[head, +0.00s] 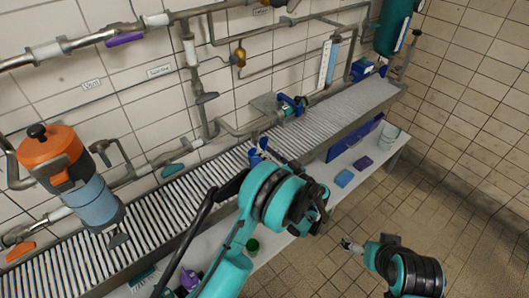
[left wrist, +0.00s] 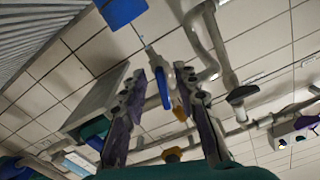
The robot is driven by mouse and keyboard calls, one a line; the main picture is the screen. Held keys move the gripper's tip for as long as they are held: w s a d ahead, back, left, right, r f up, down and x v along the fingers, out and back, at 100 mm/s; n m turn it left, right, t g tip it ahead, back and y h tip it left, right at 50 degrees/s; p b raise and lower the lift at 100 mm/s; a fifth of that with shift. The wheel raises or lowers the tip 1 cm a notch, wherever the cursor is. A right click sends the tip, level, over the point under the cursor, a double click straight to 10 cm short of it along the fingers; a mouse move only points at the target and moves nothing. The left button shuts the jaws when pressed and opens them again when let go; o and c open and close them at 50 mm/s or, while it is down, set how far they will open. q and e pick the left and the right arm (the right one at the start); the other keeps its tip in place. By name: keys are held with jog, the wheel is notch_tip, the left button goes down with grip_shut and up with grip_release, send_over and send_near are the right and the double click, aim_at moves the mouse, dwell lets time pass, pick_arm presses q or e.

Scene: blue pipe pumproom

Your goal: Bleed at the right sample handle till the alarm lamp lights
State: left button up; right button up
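My left gripper (head: 262,152) is over the roller bed beside the pipework in the head view. In the left wrist view its two fingers (left wrist: 163,78) are spread apart, with a blue lever handle (left wrist: 163,88) showing between them. I cannot tell whether they touch it. In the head view a blue piece (head: 255,157) shows at the gripper, partly hidden by it. My right gripper (head: 351,244) is low over the floor, away from the pipes; its finger opening is too small to tell. I cannot pick out the alarm lamp for certain.
Purple (head: 125,39), grey (head: 207,97) and teal (head: 173,170) handles sit on wall pipes. An orange-topped blue canister (head: 92,200) stands at left. The roller bed (head: 165,215) runs along the wall, with small items on the shelf below. The right floor is clear.

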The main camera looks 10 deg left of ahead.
pick_arm(q)
jog(key=shift+x, duration=0.9)
grip_shut()
